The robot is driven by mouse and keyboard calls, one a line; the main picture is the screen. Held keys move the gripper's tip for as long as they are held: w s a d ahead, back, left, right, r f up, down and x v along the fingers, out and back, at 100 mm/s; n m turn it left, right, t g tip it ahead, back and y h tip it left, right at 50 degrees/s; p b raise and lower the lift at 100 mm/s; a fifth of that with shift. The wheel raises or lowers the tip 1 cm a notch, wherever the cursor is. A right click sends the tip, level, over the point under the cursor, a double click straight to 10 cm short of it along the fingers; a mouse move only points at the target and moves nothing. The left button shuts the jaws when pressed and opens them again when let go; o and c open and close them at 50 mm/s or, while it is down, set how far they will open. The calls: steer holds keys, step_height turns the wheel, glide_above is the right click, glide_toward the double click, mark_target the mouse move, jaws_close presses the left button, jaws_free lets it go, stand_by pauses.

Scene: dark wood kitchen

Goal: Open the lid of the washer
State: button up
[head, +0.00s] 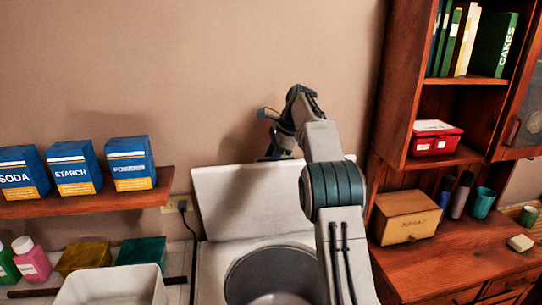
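The white washer (213,262) stands low in the middle of the head view, against the wall. Its lid (230,190) is raised and stands nearly upright behind the opening. The round grey drum (250,272) shows below it, uncovered. My arm crosses the right part of the lid and the washer top and hides them. My gripper (267,134) is at the lid's top edge, right of its middle. Its fingers look spread apart, with nothing seen between them. Whether it touches the lid I cannot tell.
A shelf (95,202) with blue boxes (75,168) is at left. A white basin (112,284), a pink bottle (33,260) and small boxes stand below it. A wooden cabinet (392,140) and its counter (440,265) are close on the right. Bare wall is above the lid.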

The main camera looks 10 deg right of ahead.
steer(key=shift+s+r, duration=0.25)
steer(key=shift+r, duration=0.3)
steer(key=shift+d+r, duration=0.25)
steer(key=shift+r, duration=0.2)
steer(key=v, duration=0.3)
steer(key=shift+d+r, duration=0.15)
steer(key=shift+r, duration=0.1)
steer(key=shift+d+r, duration=0.2)
steer(key=shift+r, duration=0.45)
steer(key=shift+s+d+r, duration=0.25)
steer(key=shift+r, duration=0.15)
steer(key=shift+r, duration=0.1)
